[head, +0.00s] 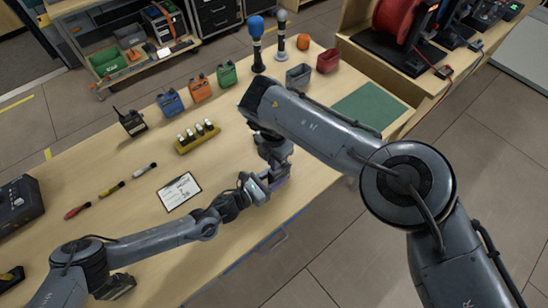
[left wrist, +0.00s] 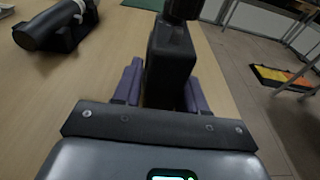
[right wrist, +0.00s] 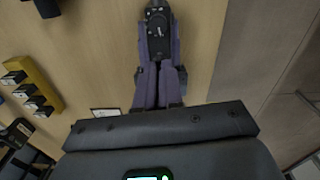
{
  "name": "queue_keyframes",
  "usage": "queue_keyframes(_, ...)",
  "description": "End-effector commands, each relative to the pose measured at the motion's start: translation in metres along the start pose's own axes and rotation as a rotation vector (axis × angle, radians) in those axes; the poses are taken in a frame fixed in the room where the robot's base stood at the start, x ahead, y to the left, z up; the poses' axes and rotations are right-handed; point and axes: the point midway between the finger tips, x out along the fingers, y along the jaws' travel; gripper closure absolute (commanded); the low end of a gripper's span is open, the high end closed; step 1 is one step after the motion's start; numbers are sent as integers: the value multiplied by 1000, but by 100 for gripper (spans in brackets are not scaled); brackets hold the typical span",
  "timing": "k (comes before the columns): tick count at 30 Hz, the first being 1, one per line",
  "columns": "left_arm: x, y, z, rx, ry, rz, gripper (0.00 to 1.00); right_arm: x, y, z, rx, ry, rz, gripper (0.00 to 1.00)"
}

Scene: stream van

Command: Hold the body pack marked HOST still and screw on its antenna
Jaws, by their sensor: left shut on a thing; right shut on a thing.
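The black body pack (left wrist: 172,58) stands between the purple fingers of my left gripper (left wrist: 165,88), which is shut on it. No HOST marking is readable from these angles. In the right wrist view, the pack's dark top (right wrist: 158,38) lies just beyond the fingertips of my right gripper (right wrist: 158,68). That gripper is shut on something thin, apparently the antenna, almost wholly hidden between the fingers. In the head view, my left gripper (head: 266,187) and right gripper (head: 277,172) meet near the table's front edge. Whether antenna and pack touch is hidden.
A clipboard (head: 179,190) lies left of the grippers. A yellow holder (head: 197,139) with several upright pieces stands behind it. A green mat (head: 368,108) lies to the right.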

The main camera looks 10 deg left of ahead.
Motion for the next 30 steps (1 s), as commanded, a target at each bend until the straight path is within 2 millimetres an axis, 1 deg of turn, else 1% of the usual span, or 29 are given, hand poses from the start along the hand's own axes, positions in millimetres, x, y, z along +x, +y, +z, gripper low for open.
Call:
queue_keyframes(18, 0, 0, 0, 0, -1, 0, 97, 12, 0, 0, -1, 0, 0, 100)
queue_keyframes(30, 0, 0, 0, 0, -1, -1, 97, 13, 0, 0, 0, -1, 0, 100)
